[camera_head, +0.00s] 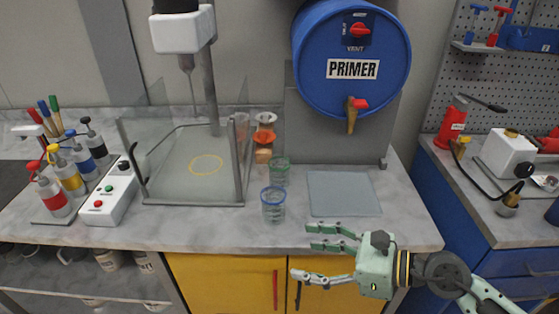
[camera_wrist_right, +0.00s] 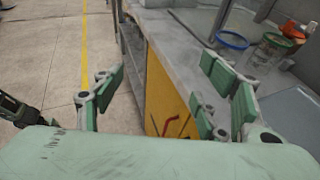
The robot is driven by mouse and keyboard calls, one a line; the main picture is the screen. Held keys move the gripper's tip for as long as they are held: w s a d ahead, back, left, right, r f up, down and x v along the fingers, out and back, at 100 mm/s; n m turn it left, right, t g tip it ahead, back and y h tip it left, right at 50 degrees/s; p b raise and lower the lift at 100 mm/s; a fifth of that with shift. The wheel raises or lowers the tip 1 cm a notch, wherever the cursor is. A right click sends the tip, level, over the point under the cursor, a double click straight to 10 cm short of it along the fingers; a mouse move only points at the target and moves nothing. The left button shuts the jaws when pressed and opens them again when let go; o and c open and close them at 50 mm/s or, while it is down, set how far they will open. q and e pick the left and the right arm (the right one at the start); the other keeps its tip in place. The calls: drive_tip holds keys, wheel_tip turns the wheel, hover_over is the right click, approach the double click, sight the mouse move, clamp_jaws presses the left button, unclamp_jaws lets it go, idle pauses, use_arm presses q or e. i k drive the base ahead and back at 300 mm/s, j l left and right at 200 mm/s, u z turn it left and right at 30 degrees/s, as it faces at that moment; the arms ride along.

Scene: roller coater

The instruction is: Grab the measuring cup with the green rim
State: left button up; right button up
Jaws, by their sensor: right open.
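The measuring cup with the green rim (camera_head: 280,171) is clear and stands upright on the grey worktop. It shows in the right wrist view at upper right (camera_wrist_right: 275,42). A similar cup with a blue rim (camera_head: 273,205) stands just in front of it, apart from the green one in the wrist view. My right gripper (camera_head: 316,257) is open and empty at the counter's front edge, to the right of both cups and nearer to me. It points left in the head view. My left gripper is not clearly seen in the head view.
A grey mat (camera_head: 343,194) lies right of the cups, under the blue PRIMER barrel (camera_head: 351,60). A glass-walled station (camera_head: 196,170) stands left of the cups. Orange-topped items (camera_head: 264,137) stand behind them. Yellow cabinet doors (camera_head: 229,282) are below the counter edge.

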sight(278, 167)
drive_tip(key=i, duration=0.95)
